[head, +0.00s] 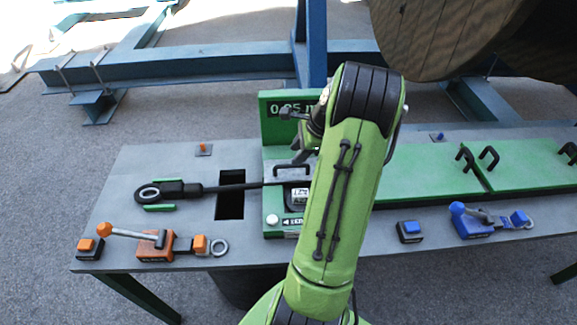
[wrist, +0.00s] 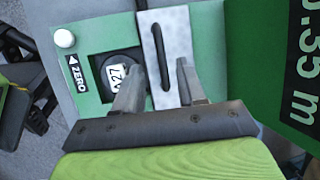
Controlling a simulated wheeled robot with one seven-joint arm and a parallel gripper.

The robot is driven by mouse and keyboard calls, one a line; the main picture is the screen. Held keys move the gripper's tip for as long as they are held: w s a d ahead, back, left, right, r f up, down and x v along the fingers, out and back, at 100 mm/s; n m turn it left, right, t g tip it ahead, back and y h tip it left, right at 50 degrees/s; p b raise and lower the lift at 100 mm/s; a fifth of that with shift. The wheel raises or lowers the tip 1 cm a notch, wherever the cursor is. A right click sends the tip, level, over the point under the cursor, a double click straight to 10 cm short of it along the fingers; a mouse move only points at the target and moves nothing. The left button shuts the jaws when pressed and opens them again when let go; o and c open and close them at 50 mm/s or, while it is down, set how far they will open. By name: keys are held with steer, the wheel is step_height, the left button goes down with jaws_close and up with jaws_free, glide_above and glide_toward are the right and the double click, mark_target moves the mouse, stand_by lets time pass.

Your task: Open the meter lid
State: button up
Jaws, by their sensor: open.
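The meter lid is a grey plate with a long dark handle on the green meter (head: 270,222). The lid (head: 291,170) is partly hidden by my arm in the head view. In the wrist view the lid (wrist: 176,22) lies flat beside a round number dial (wrist: 121,72), with its handle (wrist: 161,57) between my fingertips. My gripper (wrist: 156,82) is open, one finger on each side of the handle's near end. I cannot tell whether the fingers touch it. In the head view my gripper (head: 299,150) is just above the lid, partly hidden by my arm.
A white button (head: 272,219) marked ZERO is on the meter. A green sign (head: 276,128) reading 0.35 m stands behind it. A black cable (head: 228,187) enters from the left. Orange (head: 155,246) and blue (head: 472,222) clamps lie on the grey table (head: 140,165). A wooden reel (head: 440,35) hangs behind.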

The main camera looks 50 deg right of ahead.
mark_target(287, 165)
steer(key=b+x, duration=0.1)
steer(key=x, duration=0.5)
jaws_close()
